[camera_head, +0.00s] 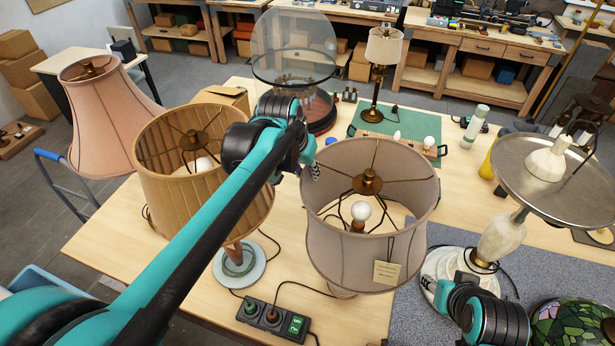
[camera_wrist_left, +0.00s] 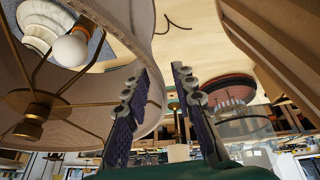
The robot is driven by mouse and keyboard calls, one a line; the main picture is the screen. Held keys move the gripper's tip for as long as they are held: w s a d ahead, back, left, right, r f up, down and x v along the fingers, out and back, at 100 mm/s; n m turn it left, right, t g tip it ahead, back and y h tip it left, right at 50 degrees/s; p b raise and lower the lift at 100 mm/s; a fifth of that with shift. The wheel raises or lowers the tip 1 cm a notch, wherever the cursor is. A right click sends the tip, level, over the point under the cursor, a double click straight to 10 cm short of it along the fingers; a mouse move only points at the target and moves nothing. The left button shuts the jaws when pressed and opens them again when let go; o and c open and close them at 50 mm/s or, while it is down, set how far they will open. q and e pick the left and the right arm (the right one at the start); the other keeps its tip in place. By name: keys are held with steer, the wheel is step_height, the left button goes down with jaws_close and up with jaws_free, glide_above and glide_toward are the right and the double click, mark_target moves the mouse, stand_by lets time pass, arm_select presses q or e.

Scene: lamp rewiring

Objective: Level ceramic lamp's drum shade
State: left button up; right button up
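The taupe drum shade (camera_head: 335,240) sits over a lamp in the middle of the table, with a paper tag on its front. Its open top shows a brass spider (camera_head: 367,182) and a white bulb (camera_head: 361,210). I cannot tell its exact tilt. The lamp's pale base (camera_wrist_left: 42,28) is mostly hidden. My left gripper (camera_head: 312,174) is at the shade's left rim. In the left wrist view its fingers (camera_wrist_left: 160,105) are spread, with the shade wall (camera_wrist_left: 115,30) beside the left finger; contact is unclear. My right gripper (camera_head: 437,268) is low, right of the shade; its fingers are unclear.
A pleated tan shade (camera_head: 165,190) stands close left of my left gripper, with a pink shade (camera_head: 95,130) beyond. A glass dome (camera_head: 293,45) stands behind. A pale stone lamp with a metal dish (camera_head: 530,200) stands right. A power strip (camera_head: 272,318) lies in front.

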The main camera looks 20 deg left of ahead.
mark_target(309, 178)
arm_select(q)
steer(key=x, duration=0.4)
steer(key=shift+f, duration=0.15)
jaws_close()
steer(key=shift+w+a+r+p, duration=0.1)
steer(key=shift+r+p, duration=0.2)
steer(key=shift+r, duration=0.25)
steer(key=shift+a+r+p, duration=0.15)
steer(key=shift+r+p, duration=0.15)
steer(key=shift+r, duration=0.25)
jaws_free()
